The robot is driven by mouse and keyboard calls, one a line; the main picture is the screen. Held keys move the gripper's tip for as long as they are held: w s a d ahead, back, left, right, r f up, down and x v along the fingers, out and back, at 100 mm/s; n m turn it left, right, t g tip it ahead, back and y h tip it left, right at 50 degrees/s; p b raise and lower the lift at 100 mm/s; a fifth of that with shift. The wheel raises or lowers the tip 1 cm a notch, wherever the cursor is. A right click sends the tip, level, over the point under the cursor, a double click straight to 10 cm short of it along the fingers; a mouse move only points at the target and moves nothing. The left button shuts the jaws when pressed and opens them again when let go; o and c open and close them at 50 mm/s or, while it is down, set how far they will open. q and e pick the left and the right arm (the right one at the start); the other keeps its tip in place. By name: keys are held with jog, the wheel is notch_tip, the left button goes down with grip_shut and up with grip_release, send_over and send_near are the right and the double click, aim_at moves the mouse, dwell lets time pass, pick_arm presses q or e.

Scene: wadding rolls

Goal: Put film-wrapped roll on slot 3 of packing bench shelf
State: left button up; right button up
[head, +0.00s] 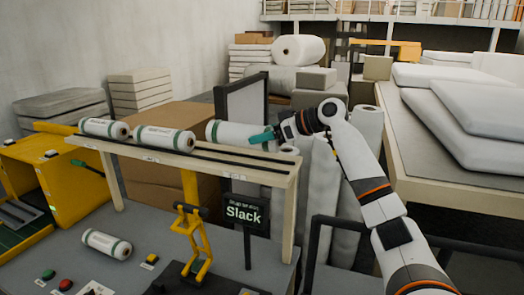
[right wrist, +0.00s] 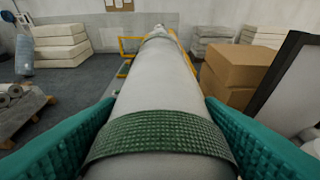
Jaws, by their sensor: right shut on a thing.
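A white film-wrapped roll (head: 233,134) with green bands is held by my right gripper (head: 263,136) at the right part of the packing bench shelf (head: 284,177). In the right wrist view the roll (right wrist: 160,85) runs lengthwise away between the two teal fingers (right wrist: 160,140), with a green band at the grip. I cannot tell whether the roll touches the shelf. Two similar rolls lie on the shelf to the left, the far left one (head: 104,128) and a middle one (head: 164,138). Another roll (head: 107,244) lies on the bench top below. My left gripper is not in view.
A yellow machine (head: 63,185) stands at left. A dark-framed panel (head: 243,105) and tall wrapped rolls (head: 322,190) stand behind the shelf. A table with white pads (head: 455,125) is at right.

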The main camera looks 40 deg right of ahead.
aim_at(266, 149)
notch_tip(266, 149, down, 4)
jog(key=shift+p, duration=0.45)
jog(key=shift+f, duration=0.2)
jog(key=o, duration=1.1)
jog(key=shift+f, duration=0.1)
jog(key=shift+c, duration=0.2)
jog(key=shift+s+d+b, duration=0.15)
jog(key=shift+s+b, duration=0.05)
jog(key=shift+b, duration=0.1)
jog(key=b+v, duration=0.4)
jog(key=v, duration=0.7)
jog(key=shift+r+b, duration=0.3)
jog(key=shift+r, duration=0.1)
